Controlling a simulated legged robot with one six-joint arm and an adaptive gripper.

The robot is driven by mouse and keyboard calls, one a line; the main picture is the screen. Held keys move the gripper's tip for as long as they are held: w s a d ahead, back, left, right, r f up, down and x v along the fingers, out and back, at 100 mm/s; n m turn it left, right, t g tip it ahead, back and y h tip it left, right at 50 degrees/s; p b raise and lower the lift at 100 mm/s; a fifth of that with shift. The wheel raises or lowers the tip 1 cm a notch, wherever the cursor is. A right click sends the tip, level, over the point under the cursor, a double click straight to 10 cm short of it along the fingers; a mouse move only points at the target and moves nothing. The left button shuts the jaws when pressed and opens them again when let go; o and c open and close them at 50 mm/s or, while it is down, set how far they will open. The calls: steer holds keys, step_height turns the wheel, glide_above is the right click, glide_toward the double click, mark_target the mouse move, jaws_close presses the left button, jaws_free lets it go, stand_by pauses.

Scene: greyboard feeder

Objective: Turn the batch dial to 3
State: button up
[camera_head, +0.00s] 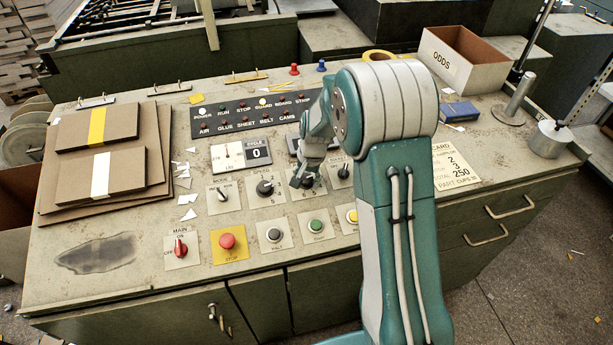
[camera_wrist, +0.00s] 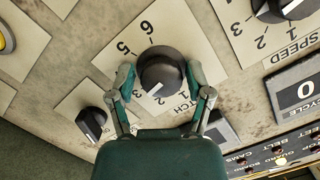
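The batch dial (camera_wrist: 161,72) is a round dark knob on a cream plate, its label partly covered so that "TCH" shows. The numbers 5 and 6 show beyond it.
The speed dial (camera_head: 265,188) is just left, and another dark knob (camera_head: 343,171) just right. Push buttons, including a green one (camera_head: 315,226) and a red stop (camera_head: 227,241), lie in front. The indicator panel (camera_head: 245,112) lies behind. Cardboard sheets (camera_head: 100,135) occupy the left.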

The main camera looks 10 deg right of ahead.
mark_target(311, 181)
steer(key=shift+w+r, duration=0.15)
steer(key=shift+r, duration=0.15)
steer(key=shift+r, duration=0.35)
step_height(311, 181, up, 11)
steer(key=s+d, duration=0.1)
steer(key=shift+s+f, duration=0.1)
stand_by(0.3)
steer(key=s+r+n+t, duration=0.1)
steer(key=s+r, duration=0.3)
steer(key=s, duration=0.5)
steer(key=s+r+n+t, duration=0.2)
steer(key=s+r+n, duration=0.1)
steer(key=s, duration=0.6)
steer(key=s+a+r+n+t+h, duration=0.1)
steer(key=s+r, duration=0.4)
steer(key=s, duration=0.5)
steer(key=shift+r+n+t, duration=0.25)
steer(key=shift+n+t, duration=0.05)
steer(key=shift+n, duration=0.6)
